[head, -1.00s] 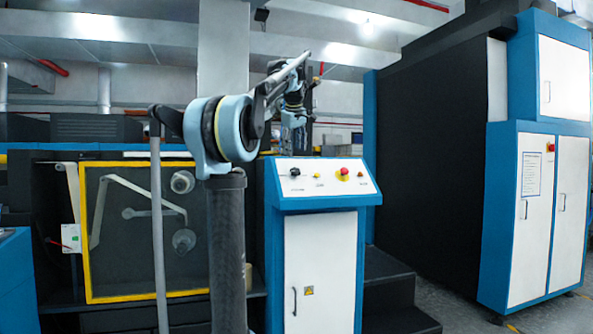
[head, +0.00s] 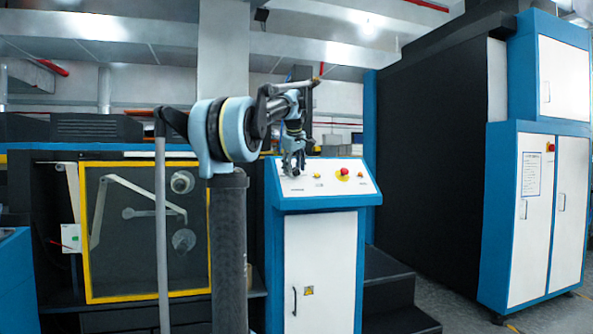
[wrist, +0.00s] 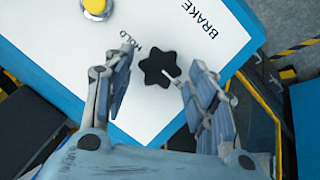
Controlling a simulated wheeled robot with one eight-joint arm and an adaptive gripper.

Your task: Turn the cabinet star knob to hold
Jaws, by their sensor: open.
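The cabinet star knob (wrist: 161,68) is black and six-pointed, on the sloped white top of the blue-edged control cabinet (head: 322,199). In the wrist view the word HOLD is printed beside it to the left, and the word BRAKE lies up and to the right. My gripper (wrist: 152,62) is open, with one finger on each side of the knob; I cannot tell whether either touches it. In the head view my gripper (head: 293,166) is over the panel's left end and hides the knob.
A yellow button (wrist: 97,6) shows in the wrist view. A red emergency button (head: 342,173) and small yellow buttons sit right of the knob. Dark steps (head: 388,285) stand right of the cabinet. A yellow-framed machine window (head: 146,232) is on the left.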

